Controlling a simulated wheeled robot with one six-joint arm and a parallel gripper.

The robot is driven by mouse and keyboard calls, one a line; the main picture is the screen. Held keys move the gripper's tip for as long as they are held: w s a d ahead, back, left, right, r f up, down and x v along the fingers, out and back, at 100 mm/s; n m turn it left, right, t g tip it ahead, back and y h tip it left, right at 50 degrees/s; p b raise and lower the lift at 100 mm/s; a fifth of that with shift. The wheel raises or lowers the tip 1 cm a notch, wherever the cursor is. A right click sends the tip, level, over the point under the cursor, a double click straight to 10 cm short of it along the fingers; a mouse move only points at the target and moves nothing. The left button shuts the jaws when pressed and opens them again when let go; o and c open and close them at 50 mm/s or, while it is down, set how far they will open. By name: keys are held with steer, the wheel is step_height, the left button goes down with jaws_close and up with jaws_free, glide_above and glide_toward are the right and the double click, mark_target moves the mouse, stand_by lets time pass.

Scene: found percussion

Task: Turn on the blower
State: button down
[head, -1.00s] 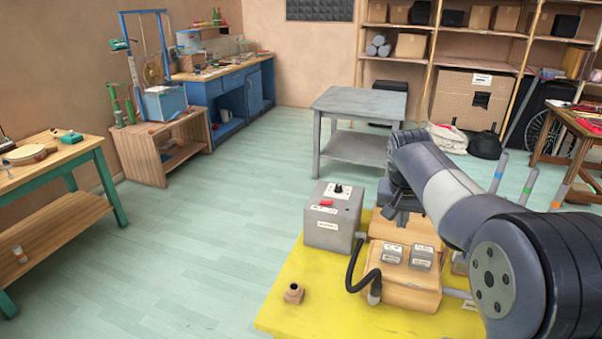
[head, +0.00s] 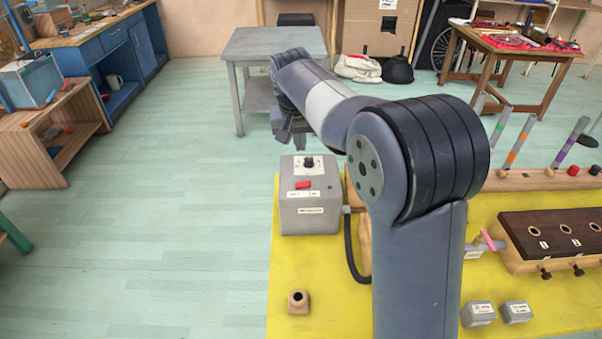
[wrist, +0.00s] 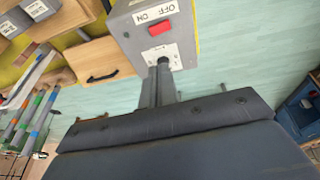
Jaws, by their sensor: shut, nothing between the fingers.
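The blower appears to be the grey metal box (head: 310,215) on the yellow table top, with a black hose from its right side. Its sloping top carries a red switch (head: 303,184) and, behind it, a black knob (head: 309,162). In the wrist view the red switch (wrist: 160,28) sits beside an OFF/ON label (wrist: 157,12); its position is too small to read. My gripper (head: 302,146) is shut and empty, just behind the box's top. In the wrist view its fingertips (wrist: 163,68) overlap the knob; I cannot tell whether they touch it.
A small brown fitting (head: 298,302) lies in front of the box. Two small grey boxes (head: 479,314) (head: 516,311) and a dark-topped wooden box (head: 552,235) stand to the right. A grey table (head: 270,45) stands behind. The floor left of the yellow top is clear.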

mark_target(307, 182)
steer(key=x, duration=0.4)
steer(key=p+x, duration=0.1)
steer(key=x, duration=0.3)
steer(key=p+x, duration=0.1)
steer(key=x, duration=0.4)
steer(key=shift+s+d, duration=0.25)
steer(key=shift+s, duration=0.15)
steer(key=shift+f, duration=0.5)
steer(key=shift+d+f, duration=0.1)
